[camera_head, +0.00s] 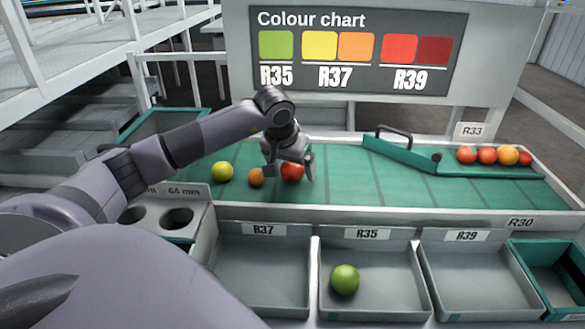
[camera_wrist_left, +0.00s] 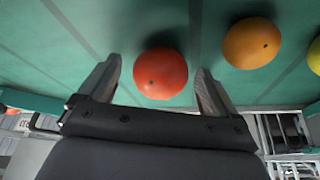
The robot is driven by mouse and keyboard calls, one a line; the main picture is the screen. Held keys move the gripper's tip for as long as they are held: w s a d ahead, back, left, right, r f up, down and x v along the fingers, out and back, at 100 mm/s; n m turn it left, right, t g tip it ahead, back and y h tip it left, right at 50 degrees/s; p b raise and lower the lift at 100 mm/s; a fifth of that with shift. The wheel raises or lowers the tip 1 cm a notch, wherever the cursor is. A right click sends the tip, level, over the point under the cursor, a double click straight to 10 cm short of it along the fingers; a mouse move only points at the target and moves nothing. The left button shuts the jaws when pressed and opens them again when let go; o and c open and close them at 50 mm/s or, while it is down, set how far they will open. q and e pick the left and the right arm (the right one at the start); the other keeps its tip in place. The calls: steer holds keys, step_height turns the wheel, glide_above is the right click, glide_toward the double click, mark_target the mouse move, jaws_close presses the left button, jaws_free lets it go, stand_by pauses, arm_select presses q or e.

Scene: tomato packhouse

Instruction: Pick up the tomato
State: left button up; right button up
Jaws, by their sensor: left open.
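A red tomato (camera_head: 292,171) lies on the green belt (camera_head: 345,185), and it also shows in the left wrist view (camera_wrist_left: 160,74). My left gripper (camera_head: 288,168) is open over it. In the wrist view the tomato sits between the two fingertips (camera_wrist_left: 158,68), with a gap on each side. An orange tomato (camera_head: 256,177) lies just left of it in the head view, and a yellow-green tomato (camera_head: 222,171) lies farther left. My right gripper is not in view.
Grey bins R37 (camera_head: 262,280), R35 (camera_head: 395,300) and R39 (camera_head: 478,290) stand in front of the belt. A green tomato (camera_head: 345,280) lies in R35. Several red and orange tomatoes (camera_head: 487,155) sit at the R33 end, behind a green diverter (camera_head: 400,152). A colour chart (camera_head: 357,50) stands behind.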

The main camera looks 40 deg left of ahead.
arm_select(q)
steer(key=c, duration=0.8)
steer(key=shift+c, duration=0.2)
steer(key=shift+r, duration=0.1)
step_height(320, 180, up, 20)
steer(key=shift+p, duration=0.4)
